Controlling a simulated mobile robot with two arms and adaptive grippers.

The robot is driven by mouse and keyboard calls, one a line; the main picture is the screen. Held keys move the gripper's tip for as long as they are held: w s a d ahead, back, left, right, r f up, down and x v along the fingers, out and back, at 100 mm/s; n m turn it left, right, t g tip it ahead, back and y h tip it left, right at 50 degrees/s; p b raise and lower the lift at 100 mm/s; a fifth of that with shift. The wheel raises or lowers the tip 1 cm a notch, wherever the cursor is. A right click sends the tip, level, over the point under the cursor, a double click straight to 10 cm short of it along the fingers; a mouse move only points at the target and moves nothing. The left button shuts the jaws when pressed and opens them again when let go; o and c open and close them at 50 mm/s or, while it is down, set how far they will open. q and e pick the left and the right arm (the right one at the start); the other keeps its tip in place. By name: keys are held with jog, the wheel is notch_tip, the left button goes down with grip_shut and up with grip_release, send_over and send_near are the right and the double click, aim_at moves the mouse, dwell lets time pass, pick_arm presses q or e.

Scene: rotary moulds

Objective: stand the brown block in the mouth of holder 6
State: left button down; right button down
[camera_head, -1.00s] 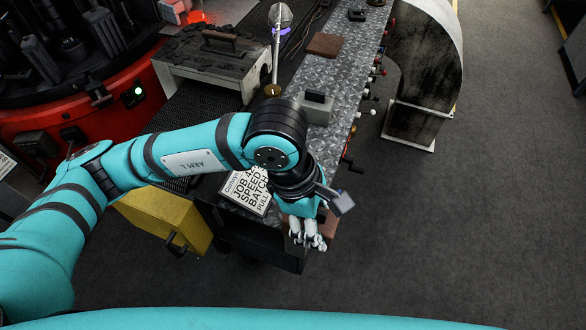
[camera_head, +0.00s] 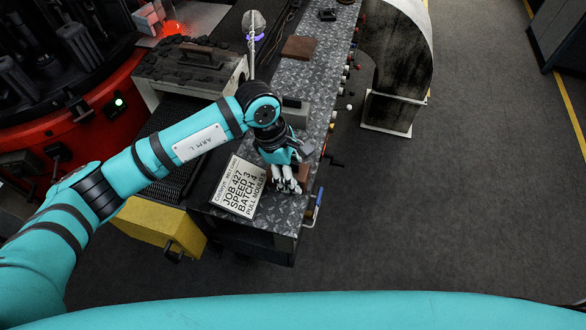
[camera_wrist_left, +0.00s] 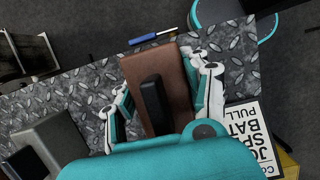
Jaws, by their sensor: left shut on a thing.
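My left gripper (camera_head: 287,182) is over the near end of the patterned metal bench (camera_head: 268,212), to the right of the job sign. It is shut on the brown block (camera_head: 304,173), whose far part shows beyond the fingers. In the left wrist view the brown block (camera_wrist_left: 176,72) lies between the two fingers (camera_wrist_left: 160,104), with a dark upright bar (camera_wrist_left: 153,103) in front of it. I cannot tell whether the block touches the bench. I cannot make out holder 6 or its number. My right gripper is not in view.
A job sign (camera_head: 240,187) stands left of the gripper. A grey block (camera_head: 294,112) and a brown slab (camera_head: 299,48) lie farther along the bench. A blue-handled tool (camera_head: 314,208) is at the right edge. Coloured knobs line that edge.

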pick_arm(q)
jog(key=shift+f, duration=0.2)
jog(key=shift+f, duration=0.1)
jog(key=c, duration=0.6)
grip_release()
